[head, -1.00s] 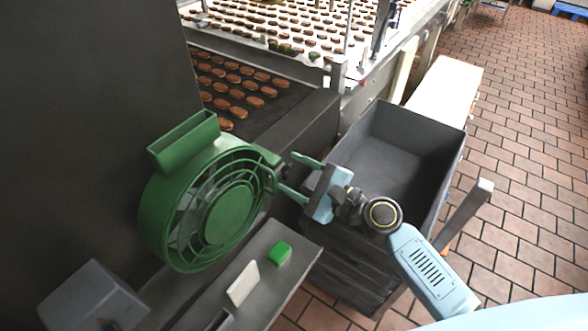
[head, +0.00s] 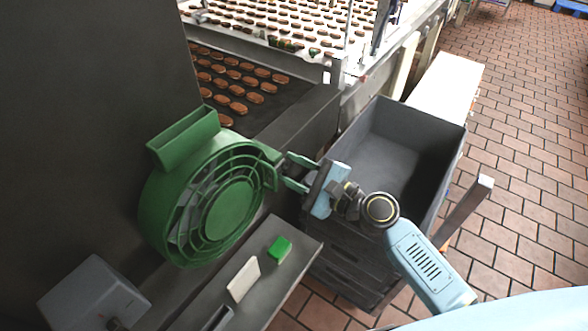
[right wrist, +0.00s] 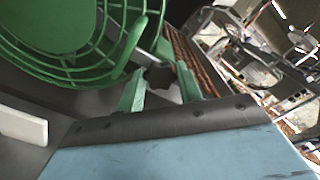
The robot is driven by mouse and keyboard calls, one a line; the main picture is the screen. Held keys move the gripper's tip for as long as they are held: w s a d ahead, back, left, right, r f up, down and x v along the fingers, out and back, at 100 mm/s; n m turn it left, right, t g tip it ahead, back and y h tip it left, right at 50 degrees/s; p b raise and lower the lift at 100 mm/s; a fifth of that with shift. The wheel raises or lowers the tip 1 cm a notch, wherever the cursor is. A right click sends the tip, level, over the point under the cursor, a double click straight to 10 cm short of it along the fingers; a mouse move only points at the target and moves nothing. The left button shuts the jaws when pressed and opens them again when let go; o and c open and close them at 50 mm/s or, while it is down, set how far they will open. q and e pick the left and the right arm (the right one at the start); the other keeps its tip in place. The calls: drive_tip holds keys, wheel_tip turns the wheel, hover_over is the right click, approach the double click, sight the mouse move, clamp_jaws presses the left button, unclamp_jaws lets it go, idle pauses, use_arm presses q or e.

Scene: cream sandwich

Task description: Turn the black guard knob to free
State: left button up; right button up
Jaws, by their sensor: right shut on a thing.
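The green round fan housing (head: 190,245) with its ring guard stands left of centre in the head view. The black guard knob (right wrist: 158,76) is at the guard's right edge, between the two green fingers of my right gripper (right wrist: 160,85) in the right wrist view. In the head view my right gripper (head: 290,171) reaches the guard's edge from the right and is shut on the knob, which the fingers mostly hide there. The knob's turn position cannot be read. My left gripper is not in view.
A grey shelf (head: 268,296) below the fan holds a green block (head: 280,249) and a white block (head: 243,279). A dark grey bin (head: 395,165) stands behind my right wrist. A conveyor with brown biscuits (head: 238,90) runs behind. A grey box (head: 90,295) is at lower left.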

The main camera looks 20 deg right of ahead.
drive_tip(key=shift+r+n+b, duration=0.15)
drive_tip(key=shift+n+b, duration=0.2)
drive_tip(key=shift+n, duration=0.05)
drive_tip(key=n+b, duration=0.2)
drive_tip(key=n, duration=0.1)
drive_tip(key=n+b, duration=0.2)
drive_tip(key=n, duration=0.2)
drive_tip(key=shift+n, duration=0.4)
drive_tip(key=n+b, duration=0.1)
drive_tip(key=n, duration=0.7)
drive_tip(key=shift+n, duration=0.5)
drive_tip(key=shift+f, duration=0.2)
drive_tip(key=shift+s, duration=0.1)
